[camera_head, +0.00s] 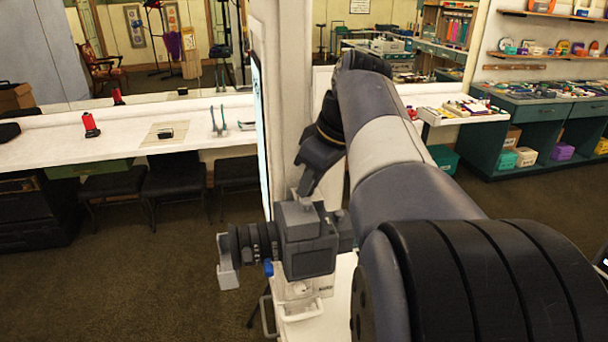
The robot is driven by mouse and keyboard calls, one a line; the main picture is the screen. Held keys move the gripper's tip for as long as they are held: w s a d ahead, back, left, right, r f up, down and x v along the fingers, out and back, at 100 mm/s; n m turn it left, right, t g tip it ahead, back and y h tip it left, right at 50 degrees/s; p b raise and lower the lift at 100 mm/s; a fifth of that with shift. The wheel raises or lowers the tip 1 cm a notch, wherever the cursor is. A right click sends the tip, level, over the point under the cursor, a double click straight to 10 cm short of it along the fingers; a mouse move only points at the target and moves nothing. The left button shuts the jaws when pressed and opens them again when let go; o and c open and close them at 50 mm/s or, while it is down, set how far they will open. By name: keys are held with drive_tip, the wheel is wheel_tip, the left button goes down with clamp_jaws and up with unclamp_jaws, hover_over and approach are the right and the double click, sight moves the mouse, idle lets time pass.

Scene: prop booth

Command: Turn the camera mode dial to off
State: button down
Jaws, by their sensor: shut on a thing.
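The camera (302,225) is a grey boxy body in the lower middle of the head view, with a black ringed lens barrel pointing left and a dark panel on its near face. My gripper (307,187) reaches down from above and is shut at the top of the camera. The mode dial is hidden or too small to tell apart between the fingers, and its setting cannot be read. The gripper looks tilted, with its tips touching the camera's top.
The camera stands above a white unit with a handle (300,313). A pale post (282,75) rises just behind. A long white counter (55,150) with small items runs at left, chairs beneath it. Green cabinets (512,125) stand at right. Floor at lower left is clear.

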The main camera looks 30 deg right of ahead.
drive_tip(key=shift+n, duration=0.3)
drive_tip(key=c, duration=1.2)
unclamp_jaws()
drive_tip(key=shift+c, duration=0.2)
drive_tip(key=shift+f, duration=0.1)
